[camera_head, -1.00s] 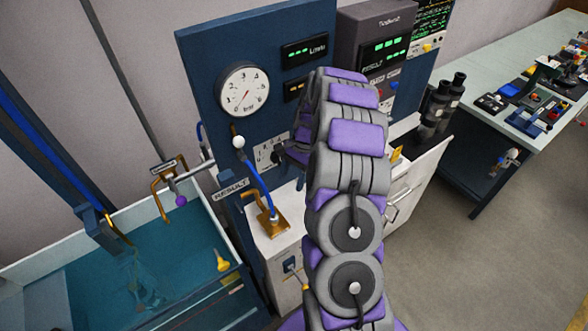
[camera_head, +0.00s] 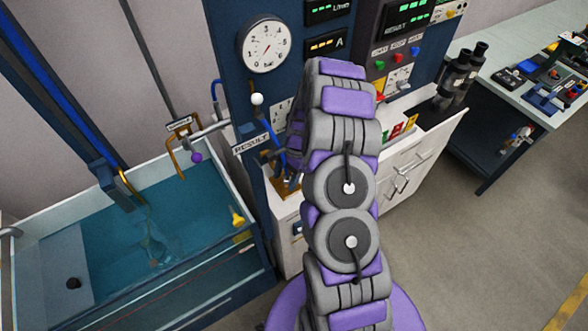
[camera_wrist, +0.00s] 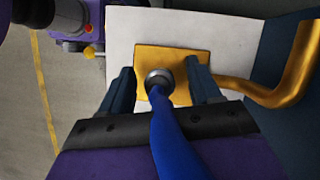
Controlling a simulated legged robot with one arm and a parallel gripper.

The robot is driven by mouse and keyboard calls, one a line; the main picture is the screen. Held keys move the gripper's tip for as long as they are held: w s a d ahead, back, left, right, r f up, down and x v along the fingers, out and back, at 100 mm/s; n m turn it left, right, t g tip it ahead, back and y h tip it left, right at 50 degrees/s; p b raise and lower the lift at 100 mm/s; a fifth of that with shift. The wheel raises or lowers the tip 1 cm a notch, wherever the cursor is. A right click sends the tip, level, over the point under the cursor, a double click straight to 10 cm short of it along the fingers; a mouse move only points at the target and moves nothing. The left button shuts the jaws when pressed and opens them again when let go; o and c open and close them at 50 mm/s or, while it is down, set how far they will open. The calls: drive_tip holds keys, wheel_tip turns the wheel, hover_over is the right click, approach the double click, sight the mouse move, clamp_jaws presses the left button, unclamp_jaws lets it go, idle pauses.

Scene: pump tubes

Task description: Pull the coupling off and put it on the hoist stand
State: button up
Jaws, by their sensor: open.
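The coupling (camera_wrist: 160,77) is a silver-grey ring end on a blue hose (camera_wrist: 170,130), seen in the wrist view against a brass plate (camera_wrist: 182,58). My gripper (camera_wrist: 161,84) is open, its two dark fingers on either side of the coupling with visible gaps. I cannot tell whether the coupling touches the plate. In the head view my arm hides the gripper, and the blue hose (camera_head: 278,160) and brass plate (camera_head: 284,188) show only partly beside it. I cannot make out for certain which thing is the hoist stand.
A water tank (camera_head: 110,290) stands at the left, with a brass bracket (camera_head: 175,160) above its rim. A blue panel with a gauge (camera_head: 264,47) rises behind my arm. A brass pipe (camera_wrist: 290,85) bends beside the plate. A bench (camera_head: 520,95) is at the right; the floor before it is clear.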

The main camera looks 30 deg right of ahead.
drive_tip(key=shift+a+r, duration=0.1)
drive_tip(key=shift+a, duration=0.8)
drive_tip(key=d, duration=0.4)
drive_tip(key=shift+f, duration=0.25)
drive_tip(key=c, duration=0.5)
drive_tip(key=shift+d, duration=0.2)
drive_tip(key=shift+c, duration=0.7)
drive_tip(key=a, duration=0.3)
drive_tip(key=shift+s+r, duration=0.1)
drive_tip(key=shift+r, duration=0.05)
clamp_jaws()
drive_tip(key=shift+c, duration=0.3)
unclamp_jaws()
drive_tip(key=shift+d, duration=0.4)
drive_tip(key=c, duration=0.3)
clamp_jaws()
drive_tip(key=shift+w, duration=0.2)
drive_tip(key=shift+p+v, duration=0.55)
drive_tip(key=shift+v, duration=0.2)
